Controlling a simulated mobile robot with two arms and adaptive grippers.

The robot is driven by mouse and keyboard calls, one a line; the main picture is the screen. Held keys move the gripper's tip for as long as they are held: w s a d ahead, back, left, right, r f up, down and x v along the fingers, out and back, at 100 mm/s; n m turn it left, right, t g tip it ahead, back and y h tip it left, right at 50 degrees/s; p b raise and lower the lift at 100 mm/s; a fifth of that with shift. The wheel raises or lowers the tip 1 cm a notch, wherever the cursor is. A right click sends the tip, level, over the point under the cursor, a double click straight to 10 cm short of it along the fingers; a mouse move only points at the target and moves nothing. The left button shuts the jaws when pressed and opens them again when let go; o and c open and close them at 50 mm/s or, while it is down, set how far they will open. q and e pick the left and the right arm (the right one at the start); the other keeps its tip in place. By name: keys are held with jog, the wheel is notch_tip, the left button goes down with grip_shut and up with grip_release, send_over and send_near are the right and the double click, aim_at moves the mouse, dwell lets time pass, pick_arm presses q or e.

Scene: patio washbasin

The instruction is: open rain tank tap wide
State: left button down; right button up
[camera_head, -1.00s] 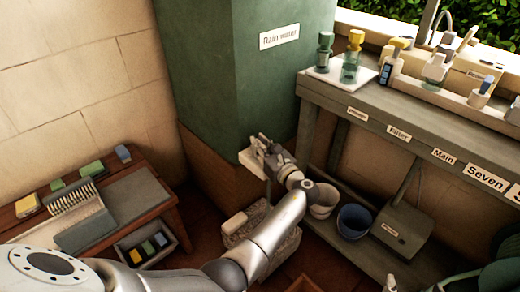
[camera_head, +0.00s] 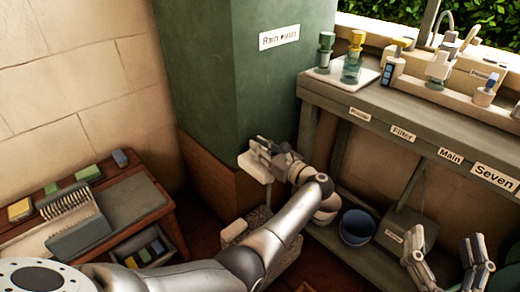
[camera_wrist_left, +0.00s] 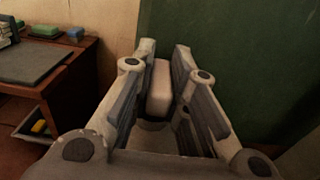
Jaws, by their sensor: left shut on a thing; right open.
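The green rain tank (camera_head: 225,90) with its "Rain water" label stands at the centre back of the head view. My left gripper (camera_head: 258,150) is at the tank's lower front, beside a pale block-like part (camera_head: 254,168) that looks like part of the tap. In the left wrist view my left gripper (camera_wrist_left: 165,50) is shut on a pale, pinkish tap handle (camera_wrist_left: 160,85), which stands lengthwise between the fingers. The fingers and wrist hide most of the tap. My right gripper (camera_head: 447,240) is open and empty at the lower right, in front of the bench.
A grey bench (camera_head: 375,105) with labels holds bottles and a caddy at the right. A blue bucket (camera_head: 356,226) and a pale bucket (camera_head: 327,208) stand below it. A wooden table (camera_head: 160,215) with brushes and sponges is at the left. Dark floor lies between.

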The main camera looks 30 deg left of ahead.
pick_arm(q)
jog(key=c, duration=1.4)
grip_release()
jog(key=shift+a, duration=0.1)
jog(key=v, duration=0.7)
jog(key=shift+s+d, duration=0.1)
jog(key=shift+d, duration=0.15)
